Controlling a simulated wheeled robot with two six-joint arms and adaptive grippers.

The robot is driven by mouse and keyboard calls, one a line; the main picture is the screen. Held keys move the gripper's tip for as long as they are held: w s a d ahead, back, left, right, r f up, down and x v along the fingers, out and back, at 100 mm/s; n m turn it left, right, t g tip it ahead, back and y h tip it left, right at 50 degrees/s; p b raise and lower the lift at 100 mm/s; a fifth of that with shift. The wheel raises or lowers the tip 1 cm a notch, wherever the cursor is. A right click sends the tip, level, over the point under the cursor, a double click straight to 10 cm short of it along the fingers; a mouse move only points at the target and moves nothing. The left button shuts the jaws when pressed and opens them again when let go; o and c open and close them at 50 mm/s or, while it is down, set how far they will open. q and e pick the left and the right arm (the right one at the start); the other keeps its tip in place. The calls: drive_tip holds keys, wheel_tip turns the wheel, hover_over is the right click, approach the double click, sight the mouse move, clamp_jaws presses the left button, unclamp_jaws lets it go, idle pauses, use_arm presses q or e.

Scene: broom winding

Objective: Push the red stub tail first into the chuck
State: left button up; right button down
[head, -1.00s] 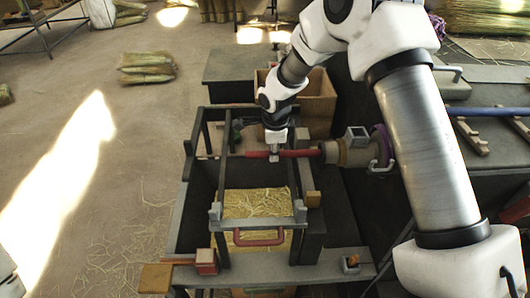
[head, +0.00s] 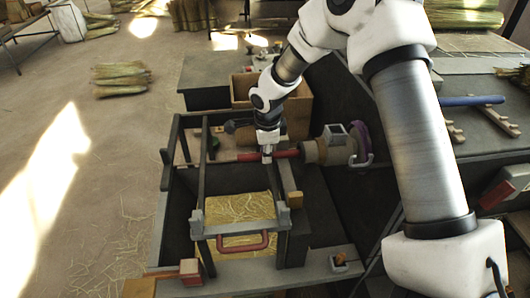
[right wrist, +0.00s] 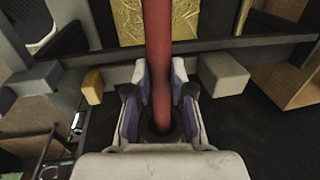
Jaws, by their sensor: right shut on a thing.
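The red stub (head: 284,154) lies about level across the frame's top, its right end at the mouth of the round tan chuck (head: 312,151). How deep that end sits inside the chuck is hidden. My right gripper (head: 267,155) comes down from above and is shut on the stub near its middle. In the right wrist view the stub (right wrist: 158,55) runs between the two fingers (right wrist: 160,105). My left gripper is not in view.
A dark frame (head: 202,180) stands around the bin of straw (head: 240,208), with a red handle (head: 242,243) at its front. A cardboard box (head: 298,108) stands behind the gripper. A grey clamp (head: 362,150) is right of the chuck. Open floor lies left.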

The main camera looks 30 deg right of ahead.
drive_tip(key=c, duration=0.9)
unclamp_jaws()
drive_tip(key=shift+c, duration=0.2)
wheel_tip(320, 180, up, 12)
drive_tip(key=s, duration=0.1)
drive_tip(key=shift+s+a, duration=0.4)
drive_tip(key=shift+f, duration=0.1)
